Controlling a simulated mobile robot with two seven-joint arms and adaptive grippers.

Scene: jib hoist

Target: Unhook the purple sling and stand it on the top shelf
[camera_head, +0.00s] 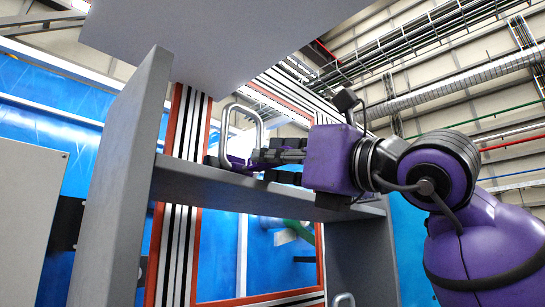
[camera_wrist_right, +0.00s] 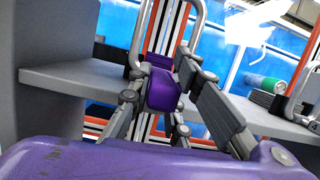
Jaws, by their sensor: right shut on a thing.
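The purple sling (camera_head: 235,161) has a purple body and a tall silver loop. It is upright at the grey top shelf (camera_head: 260,196), near the left side panel. My right gripper (camera_head: 256,158) reaches in from the right and is shut on the sling's body. In the right wrist view the purple sling (camera_wrist_right: 164,91) sits between the fingers of my right gripper (camera_wrist_right: 168,98), its loop rising above. The sling's underside is hidden, so I cannot tell whether it touches the shelf. My left gripper is not in view.
A grey side panel (camera_head: 120,170) stands close left of the sling. A grey overhead panel (camera_head: 200,30) hangs above. In the right wrist view, another metal loop (camera_wrist_right: 301,82) and a green cylinder (camera_wrist_right: 271,84) show at right. The shelf (camera_wrist_right: 65,80) looks bare at left.

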